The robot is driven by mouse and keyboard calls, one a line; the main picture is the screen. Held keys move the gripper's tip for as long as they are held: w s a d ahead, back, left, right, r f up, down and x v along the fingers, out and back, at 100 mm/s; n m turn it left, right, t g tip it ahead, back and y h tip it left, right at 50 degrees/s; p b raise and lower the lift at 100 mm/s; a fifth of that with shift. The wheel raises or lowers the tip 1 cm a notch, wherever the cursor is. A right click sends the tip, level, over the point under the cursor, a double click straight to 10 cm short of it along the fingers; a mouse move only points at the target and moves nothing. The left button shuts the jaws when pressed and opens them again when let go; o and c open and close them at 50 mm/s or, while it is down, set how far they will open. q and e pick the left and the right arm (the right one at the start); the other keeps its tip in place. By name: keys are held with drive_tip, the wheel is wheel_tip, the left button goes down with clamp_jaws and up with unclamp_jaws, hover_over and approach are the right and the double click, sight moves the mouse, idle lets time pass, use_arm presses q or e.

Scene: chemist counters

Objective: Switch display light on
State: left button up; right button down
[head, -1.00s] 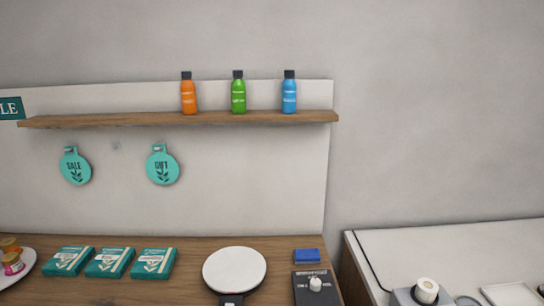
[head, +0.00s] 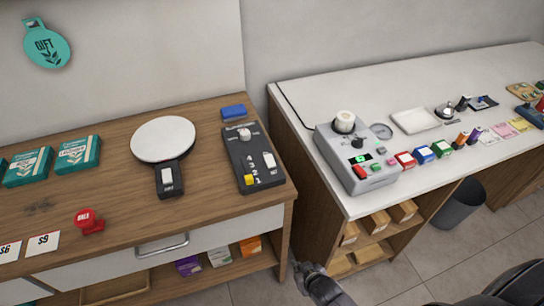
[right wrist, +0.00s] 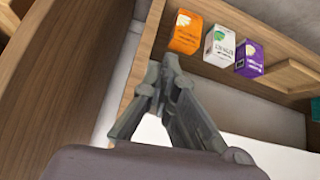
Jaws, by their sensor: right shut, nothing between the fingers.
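A black control box (head: 252,158) lies on the wooden counter, with a pale knob near its far end and a yellow slider beside the numbers at its near end. To its left is a round white disc (head: 163,138) on a black base with a white rocker switch (head: 167,177). I cannot tell which of these is the display light's control. My right gripper (head: 306,268) is low, beyond the counter's right front corner and touching nothing. It also shows in the right wrist view (right wrist: 164,72), shut and empty. My left gripper is not in view.
A blue block (head: 234,112) lies behind the control box. A red stamp (head: 89,222) stands at the front of the wooden counter (head: 215,205). Boxes, including an orange one (right wrist: 185,32), sit on its lower shelf. A white counter (head: 300,92) with a grey device (head: 352,160) is at right.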

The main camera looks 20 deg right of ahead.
drive_tip(key=w+r+t, duration=0.3)
drive_tip(key=w+r, duration=0.3)
drive_tip(key=r, duration=0.5)
wheel_tip(320, 180, up, 23)
drive_tip(key=m+t, duration=0.1)
drive_tip(key=t, duration=0.5)
hover_over(272, 163)
drive_tip(key=s, duration=0.1)
drive_tip(key=shift+d+f, duration=0.1)
drive_tip(key=f, duration=0.1)
drive_tip(key=w+f, duration=0.1)
drive_tip(key=f, duration=0.1)
drive_tip(key=shift+f, duration=0.65)
